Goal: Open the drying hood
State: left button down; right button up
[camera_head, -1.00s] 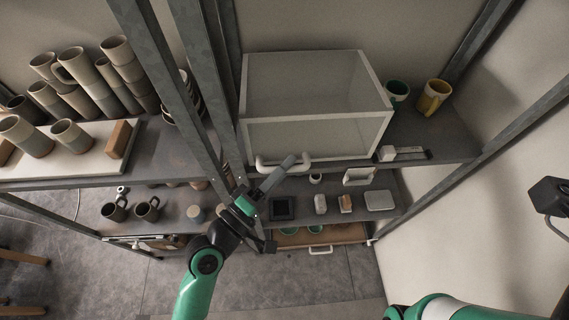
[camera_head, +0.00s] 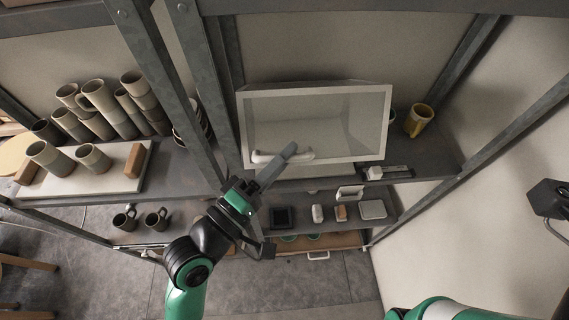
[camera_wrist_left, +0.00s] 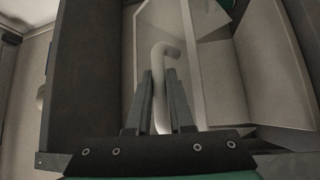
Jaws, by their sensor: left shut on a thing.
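The drying hood (camera_head: 388,125) is a white-framed box with clear panes on the upper shelf, in the middle of the head view. Its front pane appears swung up and outward, tilted toward me. The white bar handle (camera_head: 262,157) is on the lower edge of that pane. My left gripper (camera_head: 290,152) is shut on this handle. In the left wrist view, the handle (camera_wrist_left: 161,60) runs between the two fingers (camera_wrist_left: 160,75). My right gripper is out of view.
Small items, including a white block (camera_head: 317,213), sit on the lower shelf (camera_head: 330,228).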

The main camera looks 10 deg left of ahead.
pick_arm(q)
jog(key=shift+r, duration=0.2)
jog(key=c, duration=1.1)
grip_release()
jog(key=shift+a+f, duration=0.1)
jog(key=b+v, duration=0.1)
jog(key=v, duration=1)
jog(key=shift+s+a, duration=0.15)
jog(key=shift+s, duration=0.05)
jog(key=shift+c, duration=0.3)
